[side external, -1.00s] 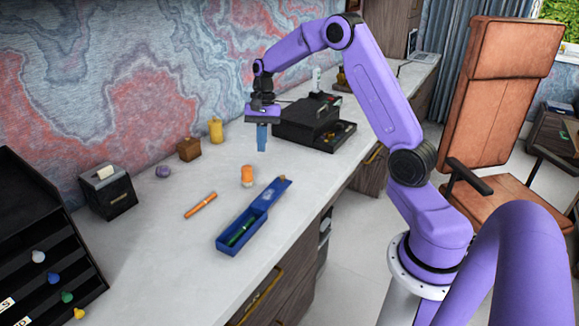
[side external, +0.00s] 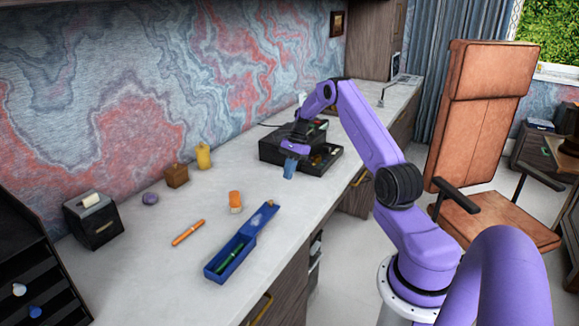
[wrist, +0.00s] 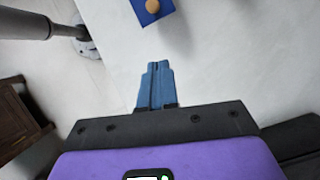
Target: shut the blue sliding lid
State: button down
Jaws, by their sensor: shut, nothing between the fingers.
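A blue box (side external: 219,270) lies on the desk in the side view, its near part uncovered with a green pen (side external: 234,254) inside. Its blue sliding lid (side external: 260,220) is slid out toward the back right, with a small tan knob at its far end. In the wrist view the end of the lid (wrist: 143,14) and its round knob (wrist: 152,6) show at the top edge. My gripper (side external: 288,176) is shut and empty, beyond the knob end of the lid and apart from it. Its blue fingers (wrist: 157,64) are together in the wrist view.
An orange and white item (side external: 235,201) and an orange marker (side external: 188,232) lie left of the box. A black organizer (side external: 275,151) stands behind my gripper. A black dispenser (side external: 94,220) and small jars stand along the wall. The desk between gripper and lid is clear.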

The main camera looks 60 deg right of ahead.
jog(key=x, duration=0.5)
jog(key=shift+f, duration=0.1)
jog(key=a, duration=0.3)
jog(key=shift+w, duration=0.25)
jog(key=shift+w+a, duration=0.1)
jog(key=shift+a, duration=0.4)
jog(key=shift+a, duration=0.25)
send_near(247, 234)
jog(key=x, duration=0.5)
jog(key=shift+w+a, duration=0.1)
